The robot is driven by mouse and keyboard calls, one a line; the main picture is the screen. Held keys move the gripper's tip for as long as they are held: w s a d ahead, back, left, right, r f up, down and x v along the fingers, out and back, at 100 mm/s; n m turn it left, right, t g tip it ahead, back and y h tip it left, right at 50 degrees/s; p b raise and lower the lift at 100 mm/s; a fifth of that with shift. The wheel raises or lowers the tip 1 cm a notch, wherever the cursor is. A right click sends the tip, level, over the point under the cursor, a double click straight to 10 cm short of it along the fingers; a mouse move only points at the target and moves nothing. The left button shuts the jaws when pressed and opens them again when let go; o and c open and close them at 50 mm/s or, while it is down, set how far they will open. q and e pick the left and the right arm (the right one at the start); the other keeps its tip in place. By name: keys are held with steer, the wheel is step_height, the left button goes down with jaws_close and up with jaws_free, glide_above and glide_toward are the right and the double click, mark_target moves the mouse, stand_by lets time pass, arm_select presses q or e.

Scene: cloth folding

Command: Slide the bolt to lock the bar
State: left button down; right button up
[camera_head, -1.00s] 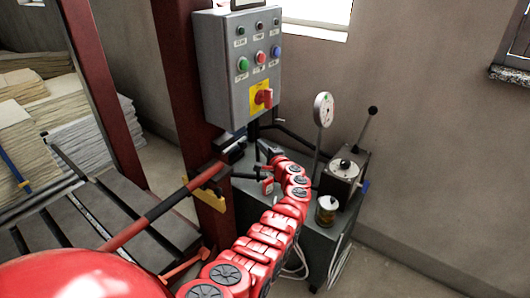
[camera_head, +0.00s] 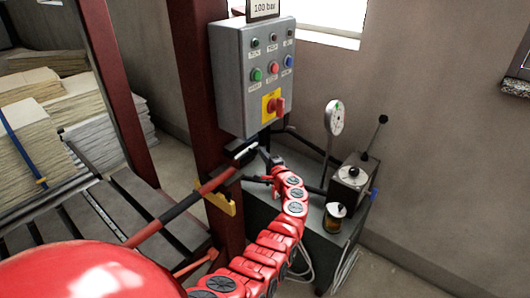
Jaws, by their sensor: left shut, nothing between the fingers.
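The red and black bar (camera_head: 182,209) runs slantwise from the lower left up to the dark red post, and passes by a yellow bracket (camera_head: 221,203) there. At the bar's upper end, below the control box, is a dark block with a small pale bolt (camera_head: 245,152). My left gripper (camera_head: 264,163) is at the end of the red jointed arm, just right of the bolt. It is shut and empty. Whether it touches the bolt is too small to tell. My right gripper is not in view.
A grey control box (camera_head: 243,80) with buttons and a red switch hangs on the post (camera_head: 194,90) above the gripper. Right of the arm, a grey cabinet (camera_head: 322,244) carries a gauge (camera_head: 334,118), a lever unit and a jar. Stacked sheets (camera_head: 25,145) stand at the left.

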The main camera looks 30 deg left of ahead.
arm_select(q)
steer(key=s+p, duration=0.2)
steer(key=s, duration=0.1)
steer(key=s+p, duration=0.2)
steer(key=shift+s+a, duration=0.25)
stand_by(0.4)
